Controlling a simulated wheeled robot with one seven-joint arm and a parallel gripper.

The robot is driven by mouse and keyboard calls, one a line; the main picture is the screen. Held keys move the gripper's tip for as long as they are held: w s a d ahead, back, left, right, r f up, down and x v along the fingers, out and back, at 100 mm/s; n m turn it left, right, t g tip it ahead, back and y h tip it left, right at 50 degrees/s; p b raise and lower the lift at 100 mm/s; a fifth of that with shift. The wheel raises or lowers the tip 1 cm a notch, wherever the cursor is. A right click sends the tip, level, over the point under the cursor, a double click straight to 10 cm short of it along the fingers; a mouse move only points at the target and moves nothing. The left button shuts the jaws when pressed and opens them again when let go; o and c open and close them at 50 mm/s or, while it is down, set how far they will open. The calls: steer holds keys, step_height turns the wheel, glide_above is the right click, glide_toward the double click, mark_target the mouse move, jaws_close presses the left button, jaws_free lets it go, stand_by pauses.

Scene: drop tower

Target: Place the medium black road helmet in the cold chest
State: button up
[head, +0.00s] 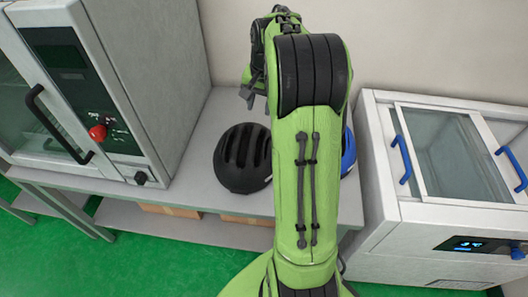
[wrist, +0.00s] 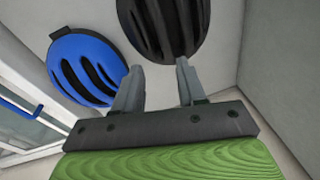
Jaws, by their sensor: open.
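A black helmet (head: 242,158) with long vents sits on the grey bench, left of my arm in the head view. It also shows at the top of the wrist view (wrist: 163,22), just beyond the fingertips. My gripper (wrist: 160,66) is open with nothing between its fingers; the right fingertip overlaps the helmet's lower edge in the picture, and I cannot tell if they touch. The cold chest (head: 383,225) stands at the right, a white box with sliding glass panes and blue handles. Glass covers the part of its top in view.
A blue helmet (wrist: 85,68) sits beside the black one, mostly behind my arm in the head view (head: 348,152). A grey oven-like cabinet (head: 160,80) with a black handle stands left on the bench (head: 185,183). A wall rises behind. Cardboard boxes lie on the lower shelf.

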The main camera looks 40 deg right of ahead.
mark_target(253, 139)
steer(key=w+f+b, duration=0.1)
steer(key=f, duration=0.4)
steer(key=w+f, duration=0.1)
steer(key=f, duration=0.4)
steer(key=w+f+b, duration=0.1)
steer(key=f, duration=0.4)
steer(key=shift+a+f+b, duration=0.15)
steer(key=shift+b, duration=0.2)
jaws_close()
